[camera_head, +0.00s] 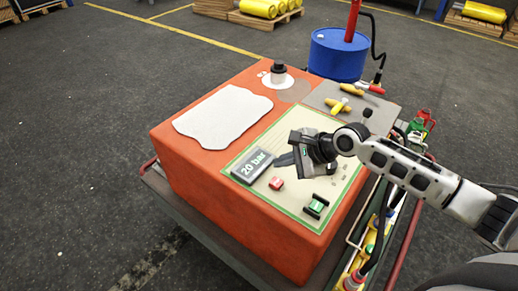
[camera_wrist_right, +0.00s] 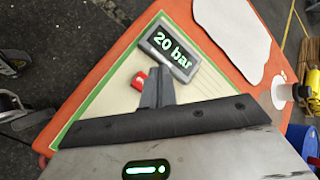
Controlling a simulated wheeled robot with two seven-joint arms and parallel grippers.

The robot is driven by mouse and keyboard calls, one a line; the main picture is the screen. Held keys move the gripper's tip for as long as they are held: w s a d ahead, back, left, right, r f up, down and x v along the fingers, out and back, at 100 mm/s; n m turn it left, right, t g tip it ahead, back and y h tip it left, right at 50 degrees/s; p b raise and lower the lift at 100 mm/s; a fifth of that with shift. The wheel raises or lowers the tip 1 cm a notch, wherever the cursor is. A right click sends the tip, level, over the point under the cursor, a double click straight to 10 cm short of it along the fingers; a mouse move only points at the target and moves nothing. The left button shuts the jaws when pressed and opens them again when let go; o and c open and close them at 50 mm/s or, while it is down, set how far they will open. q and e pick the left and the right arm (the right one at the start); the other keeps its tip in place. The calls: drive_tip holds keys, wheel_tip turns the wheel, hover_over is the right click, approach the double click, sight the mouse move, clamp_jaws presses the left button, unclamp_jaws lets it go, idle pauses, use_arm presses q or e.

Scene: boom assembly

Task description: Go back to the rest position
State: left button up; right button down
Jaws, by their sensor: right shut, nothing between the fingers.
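My right gripper (camera_head: 284,160) reaches in from the right and is over the cream, green-edged panel (camera_head: 315,140) on top of the orange block (camera_head: 215,185). Its fingers are shut together with nothing between them. In the right wrist view the shut fingers (camera_wrist_right: 156,88) point toward the dark display reading "20 bar" (camera_wrist_right: 168,50); a red button (camera_wrist_right: 139,79) shows beside them. In the head view the display (camera_head: 252,166) is left of the fingertips and the red button (camera_head: 276,184) is below them. Contact cannot be told. My left gripper is not in view.
A green and black switch (camera_head: 316,206) sits near the panel's front corner. A white sheet (camera_head: 223,113), a black-topped white item (camera_head: 279,74) and yellow-handled parts (camera_head: 351,89) lie on the block. A blue drum (camera_head: 338,55) stands behind. Open floor lies left.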

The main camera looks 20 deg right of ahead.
drive_tip(key=s+a+f+n+g+h, duration=0.15)
drive_tip(key=s+a+f+n, duration=0.25)
drive_tip(key=s+a+n, duration=0.7)
drive_tip(key=s+d+r+n+g+h, duration=0.2)
drive_tip(key=s+d+n+h, duration=0.4)
drive_tip(key=s+n, duration=0.55)
drive_tip(key=w+a+f+m+t+y, duration=0.1)
drive_tip(key=w+a+f+t+y, duration=0.3)
drive_tip(key=f+t, duration=0.2)
drive_tip(key=shift+f+t, duration=0.35)
drive_tip(key=shift+f, duration=0.85)
drive_tip(key=shift+w, duration=0.1)
